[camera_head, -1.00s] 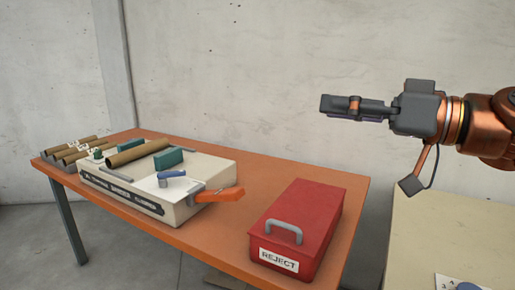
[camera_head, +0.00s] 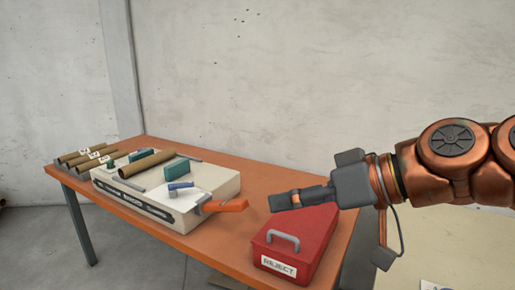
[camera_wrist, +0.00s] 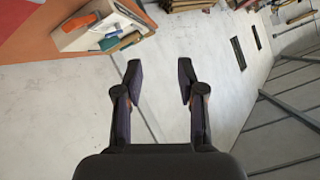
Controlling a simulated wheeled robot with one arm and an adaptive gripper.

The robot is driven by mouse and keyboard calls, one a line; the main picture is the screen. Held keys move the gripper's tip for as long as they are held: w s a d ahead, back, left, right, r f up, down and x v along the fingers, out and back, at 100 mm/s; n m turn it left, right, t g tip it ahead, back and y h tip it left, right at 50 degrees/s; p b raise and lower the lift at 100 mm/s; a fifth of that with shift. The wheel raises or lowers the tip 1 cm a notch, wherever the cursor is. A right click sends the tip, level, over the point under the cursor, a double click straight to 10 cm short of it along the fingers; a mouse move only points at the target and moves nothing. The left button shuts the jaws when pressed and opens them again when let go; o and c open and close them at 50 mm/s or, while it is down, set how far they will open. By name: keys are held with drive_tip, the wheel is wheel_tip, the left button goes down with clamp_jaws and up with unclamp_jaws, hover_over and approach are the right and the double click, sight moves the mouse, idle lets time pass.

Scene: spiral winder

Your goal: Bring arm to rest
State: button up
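My gripper (camera_head: 285,201) is in the air, in front of or above the red reject box in the head view, pointing left. In the wrist view my gripper (camera_wrist: 160,84) shows its two fingers apart with nothing between them, so it is open and empty. The cream winder machine (camera_head: 215,197) sits on the orange table (camera_head: 190,243), with a brown tube (camera_head: 147,163) lying across its top. The machine has an orange handle (camera_head: 225,205) at its right end and a blue part on top. The machine also shows at the upper left of the wrist view (camera_wrist: 75,38).
The red box (camera_head: 322,240), labelled REJECT and with a grey handle, stands on the table's right part. Several brown tubes (camera_head: 85,155) lie in a rack at the table's far left. A pale table (camera_head: 450,245) is at the lower right.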

drive_tip(key=s+d+f+m+g+h+p, duration=0.3)
drive_tip(key=s+d+f+h+p, duration=0.2)
drive_tip(key=s, duration=0.4)
drive_tip(key=s+d+f+m+g+h+p, duration=0.4)
drive_tip(key=s+d+f+h+p, duration=0.2)
drive_tip(key=p, duration=0.4)
drive_tip(key=s+d+f, duration=0.1)
drive_tip(key=s+d, duration=0.1)
drive_tip(key=shift+s+p, duration=0.3)
drive_tip(key=shift+s, duration=0.05)
